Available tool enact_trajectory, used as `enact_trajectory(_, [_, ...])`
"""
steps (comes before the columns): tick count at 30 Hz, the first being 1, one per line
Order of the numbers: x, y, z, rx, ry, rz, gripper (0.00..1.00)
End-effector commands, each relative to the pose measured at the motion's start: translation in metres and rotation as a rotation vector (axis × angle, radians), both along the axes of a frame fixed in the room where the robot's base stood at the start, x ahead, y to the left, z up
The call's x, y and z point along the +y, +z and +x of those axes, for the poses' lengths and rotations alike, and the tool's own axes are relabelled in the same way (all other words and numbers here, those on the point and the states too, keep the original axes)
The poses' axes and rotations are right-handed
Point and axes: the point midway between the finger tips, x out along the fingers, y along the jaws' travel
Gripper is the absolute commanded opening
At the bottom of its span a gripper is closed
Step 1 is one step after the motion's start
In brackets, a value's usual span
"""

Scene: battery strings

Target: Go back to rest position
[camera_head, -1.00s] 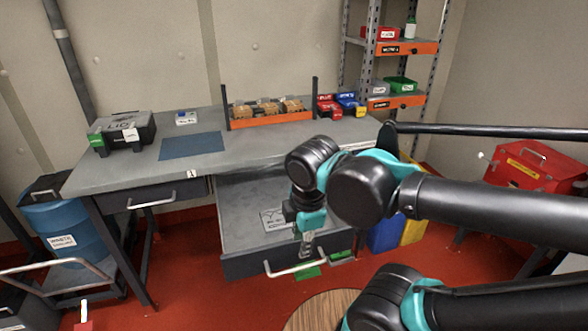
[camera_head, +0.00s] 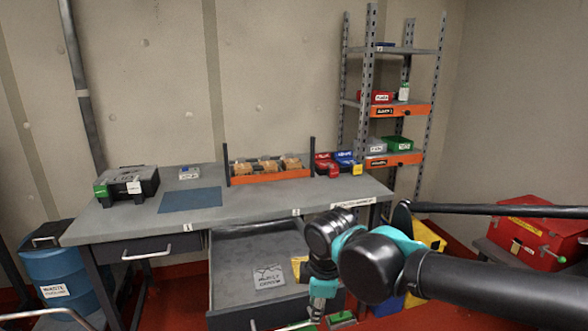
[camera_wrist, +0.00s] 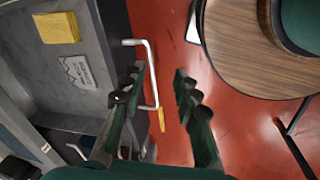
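My gripper (camera_wrist: 160,88) shows in the wrist view with its two dark fingers apart and nothing between them. It points down over the red floor, beside the front of the open drawer. In the head view my gripper hangs in front of the drawer's right side, and its fingertips are cut off by the lower edge. The open drawer (camera_head: 238,258) under the workbench holds a labelled plate (camera_head: 268,277) and a yellow block (camera_head: 298,268). The block also shows in the wrist view (camera_wrist: 57,27). The drawer's handle (camera_wrist: 147,70) is close to the left finger.
The workbench (camera_head: 130,225) carries a black case (camera_head: 150,180), a blue mat (camera_head: 190,200), an orange rack (camera_head: 270,176) and small bins. A round wooden stool (camera_wrist: 240,50) stands right of my gripper. A red toolbox (camera_head: 535,238) is at right. Red floor lies between drawer and stool.

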Motion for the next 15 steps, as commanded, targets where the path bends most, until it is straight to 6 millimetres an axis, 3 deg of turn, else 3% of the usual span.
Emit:
enact_trajectory(8, [-0.031, -0.026, 0.032, -0.010, -0.403, 0.094, 0.31])
enact_trajectory(15, [-0.080, -0.056, 0.060, -0.035, -0.915, 0.225, 0.31])
